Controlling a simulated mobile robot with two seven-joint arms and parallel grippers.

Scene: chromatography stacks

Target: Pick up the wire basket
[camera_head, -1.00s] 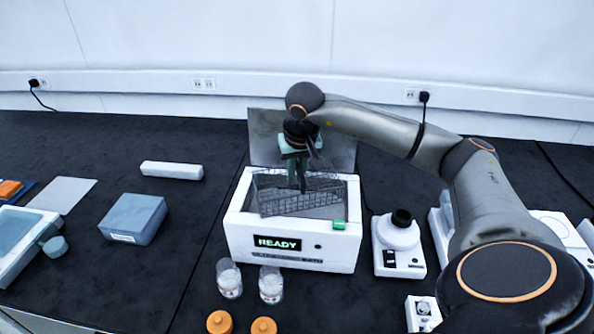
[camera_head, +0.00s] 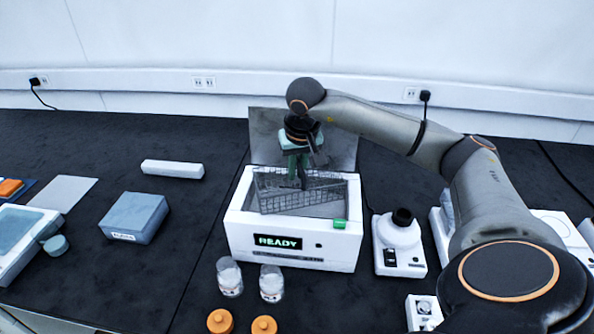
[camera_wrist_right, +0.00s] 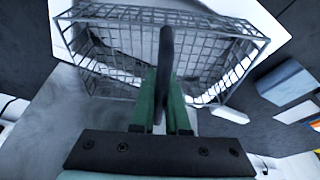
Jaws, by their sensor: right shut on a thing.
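The wire basket (camera_head: 312,200) is a grey mesh basket in the head view, sitting skewed in the opening of the white bath with the "READY" display (camera_head: 289,251). Its mesh also shows in the right wrist view (camera_wrist_right: 112,42). My right gripper (camera_head: 298,182) points down over the basket's middle. In the right wrist view its green fingers (camera_wrist_right: 165,100) are shut on the basket's dark upright handle (camera_wrist_right: 166,50). The basket's underside is hidden by the bath walls, so I cannot tell whether it touches the bottom. My left gripper is not in view.
A grey lid panel (camera_head: 335,140) stands up behind the bath. Two clear jars (camera_head: 230,279) and two orange-capped items (camera_head: 220,321) are in front. A white device with a black knob (camera_head: 398,240) stands at right. A blue-grey box (camera_head: 134,218) lies left, with free dark bench between.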

